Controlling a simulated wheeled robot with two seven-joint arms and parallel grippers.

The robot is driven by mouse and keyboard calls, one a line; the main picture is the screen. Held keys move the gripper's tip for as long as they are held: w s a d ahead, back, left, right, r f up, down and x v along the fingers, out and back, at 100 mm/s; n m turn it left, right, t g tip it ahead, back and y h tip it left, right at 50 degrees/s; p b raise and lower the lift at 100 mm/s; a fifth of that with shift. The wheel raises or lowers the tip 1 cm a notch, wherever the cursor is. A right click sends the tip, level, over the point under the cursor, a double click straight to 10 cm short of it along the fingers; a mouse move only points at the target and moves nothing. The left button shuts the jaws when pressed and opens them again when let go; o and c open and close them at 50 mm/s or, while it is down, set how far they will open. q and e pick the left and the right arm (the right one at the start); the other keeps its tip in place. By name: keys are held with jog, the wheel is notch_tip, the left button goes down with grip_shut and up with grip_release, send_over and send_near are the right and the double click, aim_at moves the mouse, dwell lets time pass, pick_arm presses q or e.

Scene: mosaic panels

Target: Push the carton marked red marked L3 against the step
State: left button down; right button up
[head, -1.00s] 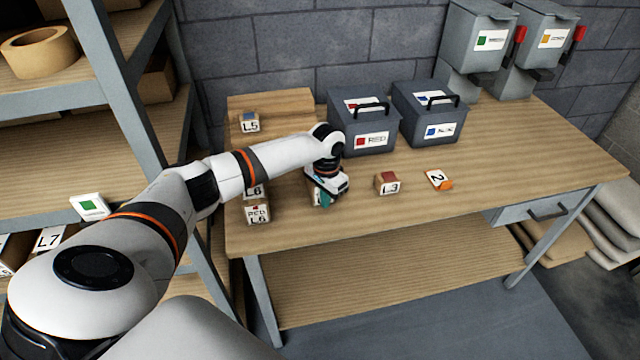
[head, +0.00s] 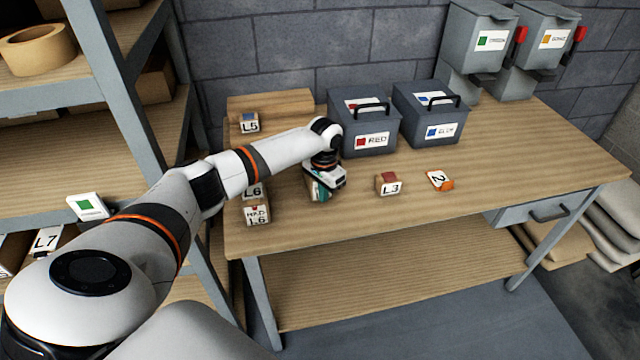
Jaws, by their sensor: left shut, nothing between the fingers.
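The carton marked L3 (head: 388,184), small and brown with a red patch on top, sits on the workbench right of my left gripper. My left gripper (head: 320,196) is shut, low over the bench, with a clear gap between it and the L3 carton. A brown carton (head: 310,189) shows partly behind the gripper; its label is hidden. The step appears to be the raised wooden block (head: 285,101) at the bench's back left, partly hidden by the L5 carton (head: 249,123). My right gripper is not in view.
A red-labelled box (head: 372,141) and a blue-labelled box (head: 440,131) stand behind the L3 carton. An orange item marked 2 (head: 440,181) lies to its right. The bench's right side is clear.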

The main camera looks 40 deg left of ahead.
pick_arm(q)
jog(key=shift+w+a, duration=0.15)
jog(key=shift+w+a+b, duration=0.3)
jog(key=shift+a+b, duration=0.05)
jog(key=shift+b, duration=0.15)
jog(key=shift+w+a, duration=0.1)
jog(key=shift+w+a+b, duration=0.4)
jog(key=shift+a+b, duration=0.1)
jog(key=shift+b, duration=0.1)
jog(key=shift+a, duration=0.1)
jog(key=shift+w+a+b, duration=0.25)
jog(key=shift+w+b, duration=0.05)
jog(key=shift+b, duration=0.05)
jog(key=shift+a, duration=0.1)
jog(key=shift+w, duration=0.1)
jog(key=shift+w+a+b, duration=1.2)
jog(key=shift+a+b, duration=0.25)
jog(key=shift+b, duration=0.9)
